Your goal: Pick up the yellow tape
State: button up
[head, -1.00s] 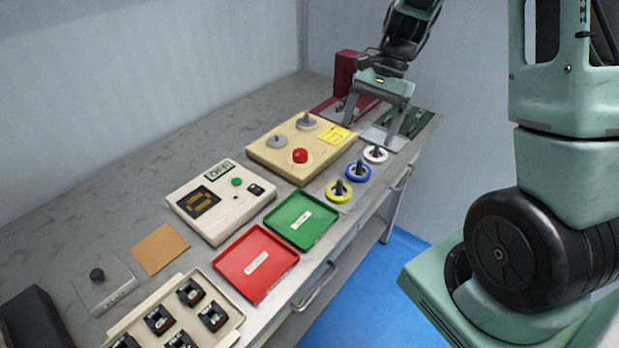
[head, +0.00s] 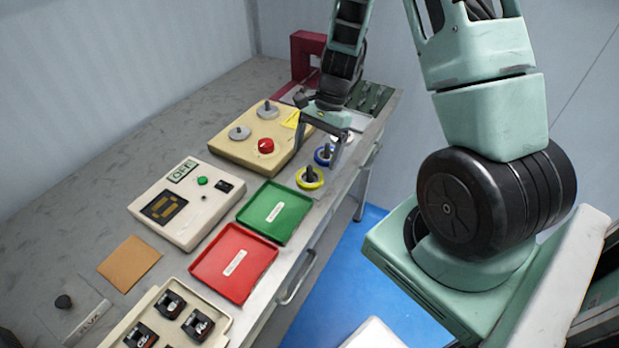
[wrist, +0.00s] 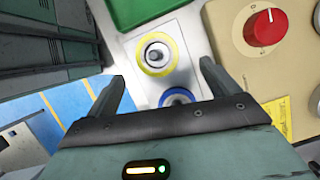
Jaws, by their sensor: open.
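The yellow tape (head: 310,178) is a ring around a dark upright peg near the front edge of the bench. It also shows in the wrist view (wrist: 158,54), lying ahead of and between my fingers. My gripper (head: 317,152) is open and empty, above the row of tapes. In the wrist view its two fingertips (wrist: 162,70) stand apart, with the yellow tape just beyond them. The blue tape (head: 324,154) is beside the yellow one, partly hidden by my gripper in both views.
A white tape (head: 342,136) is behind the blue one. A beige box with a red knob (head: 266,146) stands left of the tapes. A green tray (head: 274,212) and a red tray (head: 234,262) lie nearer. A red frame (head: 306,55) stands at the back.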

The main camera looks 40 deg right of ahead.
jog(key=shift+s+p+x, duration=0.2)
jog(key=shift+p+x, duration=0.1)
jog(key=shift+x, duration=2.35)
jog(key=c, duration=1.1)
